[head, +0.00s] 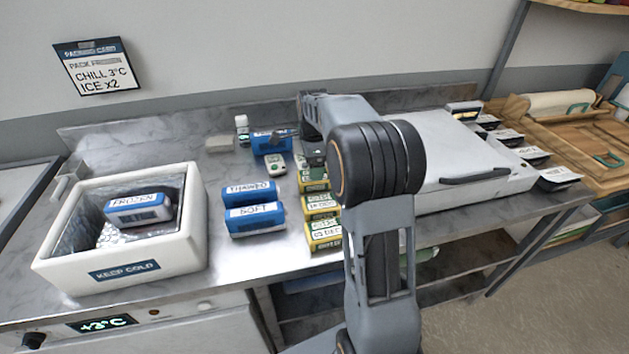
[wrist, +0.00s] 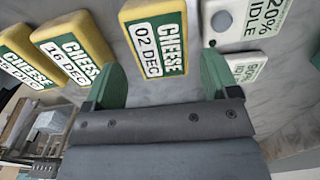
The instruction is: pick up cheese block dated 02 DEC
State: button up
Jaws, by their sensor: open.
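The cheese block dated 02 DEC (wrist: 152,38) is yellow and green with a white label, lying label up in the wrist view. My gripper (wrist: 163,82) is open, with its two green fingers apart and nothing between them. The block lies ahead of the gap between the fingers, and I cannot tell whether they touch it.
A white device marked IDLE (wrist: 235,20) sits close right of the 02 DEC block. Blue packs (head: 256,219) lie left of the cheese row. A white cold box (head: 190,245) holds a FROZEN pack (head: 139,207). A large white lidded unit (head: 450,150) stands right.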

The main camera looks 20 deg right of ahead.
jog(key=shift+d+f, duration=0.1)
jog(key=shift+f, duration=2.25)
jog(key=c, duration=0.7)
jog(key=shift+c, duration=0.6)
jog(key=shift+r, duration=0.1)
